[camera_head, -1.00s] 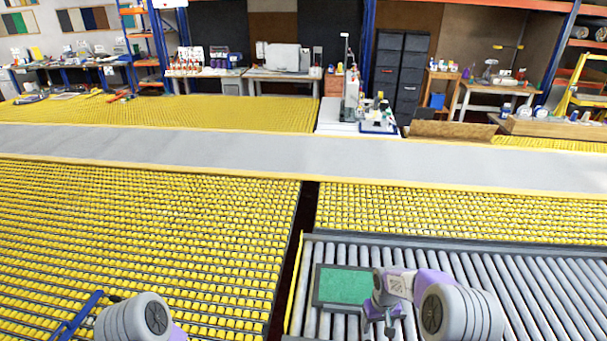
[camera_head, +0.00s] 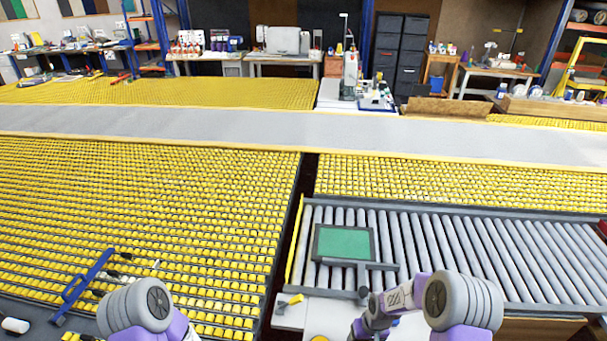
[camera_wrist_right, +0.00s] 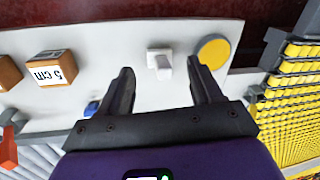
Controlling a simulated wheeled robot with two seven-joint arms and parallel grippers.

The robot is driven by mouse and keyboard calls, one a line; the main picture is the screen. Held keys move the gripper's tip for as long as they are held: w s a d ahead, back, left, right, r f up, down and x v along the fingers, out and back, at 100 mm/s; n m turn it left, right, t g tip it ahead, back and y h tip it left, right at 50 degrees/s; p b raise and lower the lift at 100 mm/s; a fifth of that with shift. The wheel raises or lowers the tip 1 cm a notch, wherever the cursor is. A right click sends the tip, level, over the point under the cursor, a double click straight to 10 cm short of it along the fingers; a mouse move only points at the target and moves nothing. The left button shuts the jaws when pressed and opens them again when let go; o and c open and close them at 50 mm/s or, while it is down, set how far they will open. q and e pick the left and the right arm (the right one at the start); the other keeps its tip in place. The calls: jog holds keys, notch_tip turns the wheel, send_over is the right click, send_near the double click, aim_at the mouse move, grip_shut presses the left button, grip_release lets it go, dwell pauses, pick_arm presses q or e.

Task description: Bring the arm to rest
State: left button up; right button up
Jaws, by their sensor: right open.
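My right arm reaches in at the bottom right of the head view, with its gripper (camera_head: 362,329) low at the bottom edge, over the near white surface. In the right wrist view the right gripper (camera_wrist_right: 160,85) has its two dark fingers spread wide, with nothing held between them. A small white block (camera_wrist_right: 159,62) lies on the white surface (camera_wrist_right: 150,28) beyond the fingertips, apart from them as far as I can tell. My left arm shows only as a grey and purple link at the bottom left; its gripper is out of view.
A green panel in a dark frame (camera_head: 343,243) lies on the grey roller conveyor (camera_head: 480,255). A blue-handled tool (camera_head: 80,285) rests on the yellow roller bed (camera_head: 130,205). A yellow disc (camera_wrist_right: 213,51) and a box marked 5 cm (camera_wrist_right: 50,68) are near the right gripper.

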jog(key=s+a+f+m+b, duration=0.1)
jog(key=s+a+f+b, duration=0.1)
jog(key=s+f, duration=0.3)
jog(key=s+a+f+m+y+b, duration=0.1)
jog(key=s+a+f+b, duration=0.2)
jog(key=s+f+b, duration=0.2)
jog(key=s+a+f+m+y+b, duration=0.1)
jog(key=s+f+b, duration=0.3)
jog(key=s, duration=0.5)
notch_tip(320, 180, down, 2)
jog(key=shift+s+a+f+m+t, duration=0.3)
jog(key=shift+s+a, duration=0.1)
jog(key=shift+a, duration=0.35)
jog(key=shift+d, duration=0.1)
